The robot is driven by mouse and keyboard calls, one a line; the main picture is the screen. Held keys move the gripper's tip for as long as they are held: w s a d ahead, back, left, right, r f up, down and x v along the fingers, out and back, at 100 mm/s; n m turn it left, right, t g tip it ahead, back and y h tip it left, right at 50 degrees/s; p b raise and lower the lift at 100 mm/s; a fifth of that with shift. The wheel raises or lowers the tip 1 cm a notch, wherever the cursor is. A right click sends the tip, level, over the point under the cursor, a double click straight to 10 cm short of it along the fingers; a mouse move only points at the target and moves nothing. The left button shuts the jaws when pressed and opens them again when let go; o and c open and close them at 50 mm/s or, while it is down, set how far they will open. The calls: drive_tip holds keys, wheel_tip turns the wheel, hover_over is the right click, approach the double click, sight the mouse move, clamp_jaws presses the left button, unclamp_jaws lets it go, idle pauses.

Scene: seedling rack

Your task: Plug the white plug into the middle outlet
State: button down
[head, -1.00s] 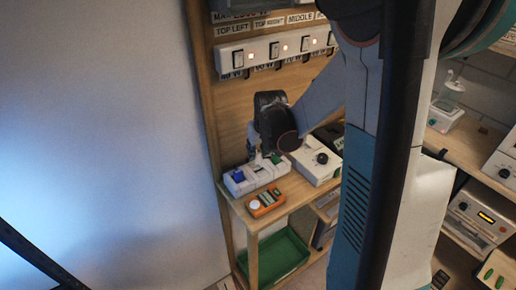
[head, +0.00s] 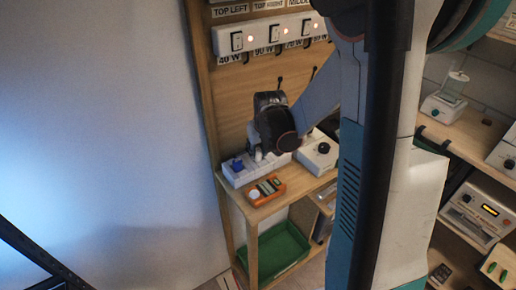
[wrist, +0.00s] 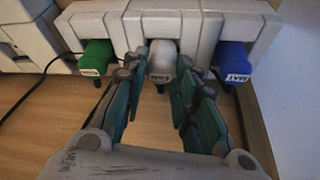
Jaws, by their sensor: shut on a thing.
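The white plug (wrist: 162,62) is at the middle outlet of the white outlet block (wrist: 187,28) in the wrist view. My gripper (wrist: 163,78) is shut on it, with teal fingers on both sides. The plug lines up with the middle outlet and no clear gap shows, but I cannot tell how deep it sits. A green plug (wrist: 95,57) is at the left outlet and a blue plug (wrist: 235,62) at the right one. In the head view my gripper (head: 262,156) hides the white and green plugs; the blue plug (head: 238,165) shows left of it.
An orange meter (head: 264,191) lies on the wooden shelf in front of the block. A white box with a black knob (head: 317,157) stands to the right. A switch strip (head: 262,36) is on the board above. A green tray (head: 275,252) sits below.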

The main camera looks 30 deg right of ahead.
drive_tip(key=c, duration=1.2)
unclamp_jaws()
drive_tip(key=shift+r, duration=0.1)
drive_tip(key=v, duration=1.2)
drive_tip(key=shift+a, duration=0.15)
